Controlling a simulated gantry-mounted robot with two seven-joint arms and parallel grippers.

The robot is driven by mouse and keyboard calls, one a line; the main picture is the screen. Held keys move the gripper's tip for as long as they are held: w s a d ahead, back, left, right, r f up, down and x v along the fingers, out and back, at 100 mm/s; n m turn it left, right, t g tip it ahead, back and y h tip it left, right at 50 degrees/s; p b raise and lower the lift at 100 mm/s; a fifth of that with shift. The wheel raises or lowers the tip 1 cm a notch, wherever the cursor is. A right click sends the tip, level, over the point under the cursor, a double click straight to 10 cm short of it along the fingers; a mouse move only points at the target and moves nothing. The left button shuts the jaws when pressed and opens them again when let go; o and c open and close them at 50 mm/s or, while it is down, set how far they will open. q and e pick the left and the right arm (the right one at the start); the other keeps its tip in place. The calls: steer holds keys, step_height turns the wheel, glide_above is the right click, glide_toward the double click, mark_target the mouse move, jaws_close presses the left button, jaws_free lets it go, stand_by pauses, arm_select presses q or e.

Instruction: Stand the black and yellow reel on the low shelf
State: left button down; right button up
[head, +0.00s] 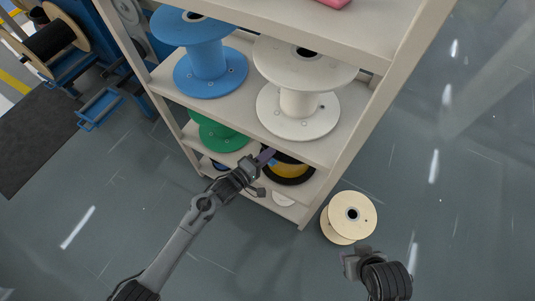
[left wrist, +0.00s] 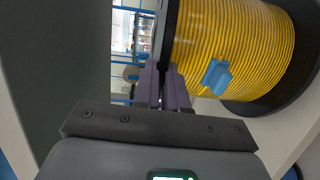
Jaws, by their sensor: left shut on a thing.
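The black and yellow reel (head: 290,173) is in the lower part of the shelf unit, right of the green reel. In the left wrist view the reel's yellow winding (left wrist: 235,45) fills the upper right, with black flanges at its sides and a small blue piece on it. My left gripper (head: 266,156) reaches in from the front. Its purple fingers (left wrist: 165,85) are shut on the edge of the near black flange. A pale shelf board (left wrist: 285,128) shows beside the reel; whether the reel rests on it is unclear. My right gripper (head: 357,264) is away from the shelf; its fingers are unclear.
A blue reel (head: 208,62) and a white reel (head: 297,105) stand on the board above. The green reel (head: 218,134) is close on the left. A pale wooden reel (head: 350,216) is on the floor by the shelf's right corner. Open floor lies in front.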

arm_select(q)
steer(key=shift+s+f, duration=0.1)
steer(key=shift+f, duration=0.3)
steer(key=shift+f, duration=0.3)
stand_by(0.5)
steer(key=c, duration=1.1)
jaws_free()
steer(key=shift+r, duration=0.15)
